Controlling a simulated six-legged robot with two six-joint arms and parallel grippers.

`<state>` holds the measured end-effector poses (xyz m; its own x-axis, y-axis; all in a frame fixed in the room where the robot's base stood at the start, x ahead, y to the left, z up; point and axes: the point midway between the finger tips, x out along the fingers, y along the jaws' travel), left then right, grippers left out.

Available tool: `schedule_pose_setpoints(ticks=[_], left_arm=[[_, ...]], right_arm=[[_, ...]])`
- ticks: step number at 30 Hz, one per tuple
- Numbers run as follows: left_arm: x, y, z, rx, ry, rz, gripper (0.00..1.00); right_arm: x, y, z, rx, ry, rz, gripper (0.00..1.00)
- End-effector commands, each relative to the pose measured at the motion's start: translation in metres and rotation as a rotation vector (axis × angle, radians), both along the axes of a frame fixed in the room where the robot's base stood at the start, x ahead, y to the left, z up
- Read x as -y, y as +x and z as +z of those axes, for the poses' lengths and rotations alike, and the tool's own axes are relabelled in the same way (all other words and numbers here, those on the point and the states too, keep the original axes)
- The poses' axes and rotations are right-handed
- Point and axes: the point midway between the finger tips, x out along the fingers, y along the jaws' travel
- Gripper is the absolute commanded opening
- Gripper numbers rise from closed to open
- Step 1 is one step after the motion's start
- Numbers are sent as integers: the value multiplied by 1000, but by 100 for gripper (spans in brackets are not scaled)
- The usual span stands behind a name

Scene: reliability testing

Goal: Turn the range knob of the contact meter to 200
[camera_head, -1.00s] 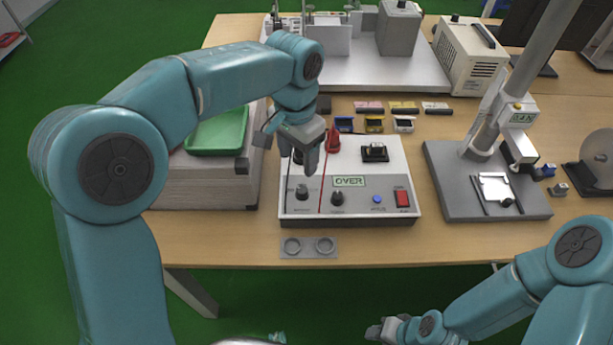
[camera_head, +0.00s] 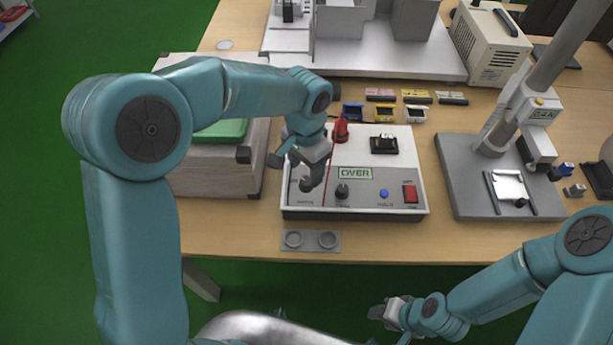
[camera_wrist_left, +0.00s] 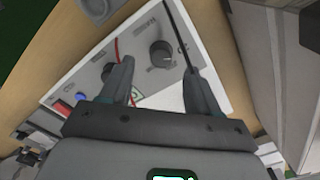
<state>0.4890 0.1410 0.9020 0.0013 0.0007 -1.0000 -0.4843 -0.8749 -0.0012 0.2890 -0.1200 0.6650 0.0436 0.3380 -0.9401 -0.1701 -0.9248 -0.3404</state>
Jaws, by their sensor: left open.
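The contact meter (camera_head: 405,165) is a white box with a grey sloped front panel. The panel carries an OVER display (camera_head: 355,174), a dark right knob (camera_head: 342,191), a blue button (camera_head: 384,193) and a red switch (camera_head: 410,193). In the left wrist view that dark knob (camera_wrist_left: 162,53) shows between and just beyond the open fingertips, apparently ungripped. The other knob (camera_wrist_left: 107,72) is partly behind one finger. Knob labels are unreadable. My right gripper (camera_head: 382,311) is below the table's front edge.
A red lead and a black lead run across the panel near the gripper. A red terminal (camera_head: 341,130) stands behind it. A grey two-hole plate (camera_head: 310,240) lies in front. A grey stand (camera_head: 470,190) is at right, a green tray (camera_head: 222,131) at left.

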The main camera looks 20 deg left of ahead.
Motion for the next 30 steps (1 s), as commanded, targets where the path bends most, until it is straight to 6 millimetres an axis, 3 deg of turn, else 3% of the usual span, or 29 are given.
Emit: schedule_pose_setpoints(ticks=[3, 7, 19, 24, 30], left_arm=[[0, 0, -24, -3, 1, -1, 61], [0, 2, -40, -2, 0, 1, 61], [0, 4, -48, 1, 0, 0, 61], [0, 4, -48, 1, 0, 0, 6], [0, 4, -47, 1, 0, -5, 6]], right_arm=[[0, 0, -1, 0, 0, 0, 43], [0, 0, -1, 0, 0, 0, 43], [0, 0, -1, 0, 0, 0, 43], [0, 0, -1, 0, 0, 0, 43], [0, 0, 0, 0, 0, 0, 43]])
